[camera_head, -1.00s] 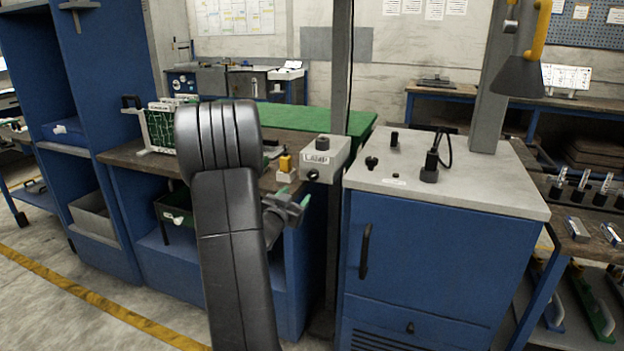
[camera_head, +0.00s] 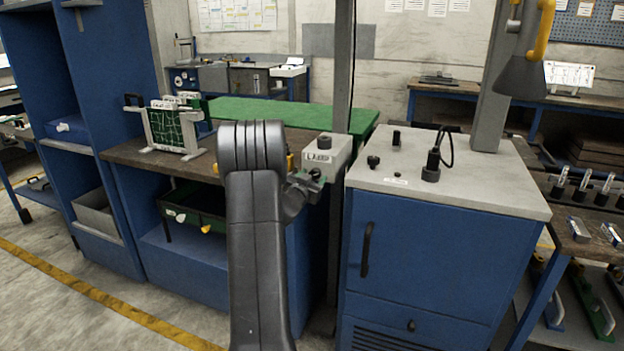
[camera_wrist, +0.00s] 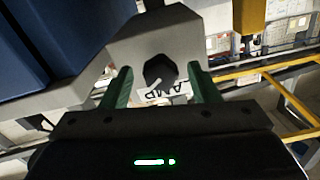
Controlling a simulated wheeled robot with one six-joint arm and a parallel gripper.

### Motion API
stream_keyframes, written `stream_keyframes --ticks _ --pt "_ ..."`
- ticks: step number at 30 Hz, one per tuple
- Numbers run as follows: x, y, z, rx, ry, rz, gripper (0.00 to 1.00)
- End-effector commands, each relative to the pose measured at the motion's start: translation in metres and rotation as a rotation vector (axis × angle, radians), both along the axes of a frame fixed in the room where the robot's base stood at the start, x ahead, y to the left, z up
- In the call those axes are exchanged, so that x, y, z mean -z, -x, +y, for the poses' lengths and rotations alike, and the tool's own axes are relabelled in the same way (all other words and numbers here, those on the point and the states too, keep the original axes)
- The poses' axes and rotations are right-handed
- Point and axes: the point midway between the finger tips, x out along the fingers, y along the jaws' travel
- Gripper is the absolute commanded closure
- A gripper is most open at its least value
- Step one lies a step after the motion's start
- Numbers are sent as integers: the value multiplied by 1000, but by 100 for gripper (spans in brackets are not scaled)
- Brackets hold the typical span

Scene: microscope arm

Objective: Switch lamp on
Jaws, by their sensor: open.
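A light grey switch box (camera_head: 340,152) with a label reading LAMP, partly covered, stands on the post between the wooden bench and the blue cabinet. A dark round part (camera_head: 323,142) sits on its top. My gripper (camera_head: 309,184) is at the box's front face. In the wrist view my open gripper (camera_wrist: 162,86) has its green fingers on either side of a dark faceted knob (camera_wrist: 158,70) with a white pointer mark. I see gaps between knob and fingers. The LAMP label (camera_wrist: 166,91) shows upside down there. A grey cone-shaped hood (camera_head: 521,76) hangs at the upper right.
The blue cabinet (camera_head: 425,265) stands just right of the box, with a black plug and cable (camera_head: 433,165) on top. A green circuit board in a stand (camera_head: 172,128) is on the bench at left. A yellow block (camera_wrist: 249,15) shows near the box.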

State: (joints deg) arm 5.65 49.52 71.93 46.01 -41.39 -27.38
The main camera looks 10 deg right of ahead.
Motion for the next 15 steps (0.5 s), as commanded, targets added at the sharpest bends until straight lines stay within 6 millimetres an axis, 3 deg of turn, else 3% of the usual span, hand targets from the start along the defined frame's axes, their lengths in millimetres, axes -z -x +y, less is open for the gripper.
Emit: stream_keyframes --ticks 2,9,15 --pt "0 0 0 0 0 0 45" --pt "0 0 0 0 0 0 89" --pt "1 0 0 0 -11 -7 89"
